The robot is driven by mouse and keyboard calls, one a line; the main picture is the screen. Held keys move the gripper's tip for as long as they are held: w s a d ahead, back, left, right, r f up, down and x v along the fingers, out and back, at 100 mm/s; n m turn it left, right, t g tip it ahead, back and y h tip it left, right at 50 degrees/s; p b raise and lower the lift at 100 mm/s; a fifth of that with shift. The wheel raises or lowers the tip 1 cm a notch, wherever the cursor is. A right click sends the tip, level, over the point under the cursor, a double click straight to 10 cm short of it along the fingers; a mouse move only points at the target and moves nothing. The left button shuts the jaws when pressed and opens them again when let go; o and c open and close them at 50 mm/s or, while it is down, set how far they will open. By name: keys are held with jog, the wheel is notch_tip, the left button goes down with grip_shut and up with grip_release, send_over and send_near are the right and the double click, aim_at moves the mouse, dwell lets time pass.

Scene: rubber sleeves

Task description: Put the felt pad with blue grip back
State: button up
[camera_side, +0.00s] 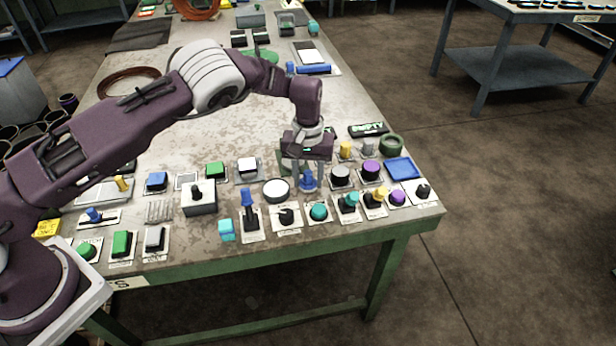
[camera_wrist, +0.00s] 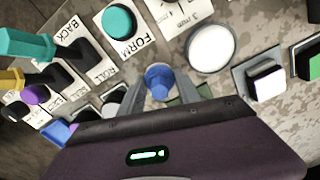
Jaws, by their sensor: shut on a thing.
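The blue grip (camera_side: 308,181) sits between the fingers of my gripper (camera_side: 308,176), low over the right part of the bench. My gripper is shut on it. In the wrist view the blue grip (camera_wrist: 159,82) stands between the two grey fingertips. The felt pad beneath the grip is mostly hidden, so I cannot tell whether it touches the bench. A white round disc (camera_side: 276,190) lies just left of my gripper and shows in the wrist view too (camera_wrist: 211,48).
A grey round button (camera_side: 341,176) and a purple one (camera_side: 371,170) stand close on the right. Joysticks and a teal button (camera_side: 318,212) line the front edge. A blue tray (camera_side: 403,169) lies at the right corner. The bench (camera_side: 225,130) is clearer behind.

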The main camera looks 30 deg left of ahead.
jog(key=shift+f, duration=0.15)
jog(key=o, duration=1.2)
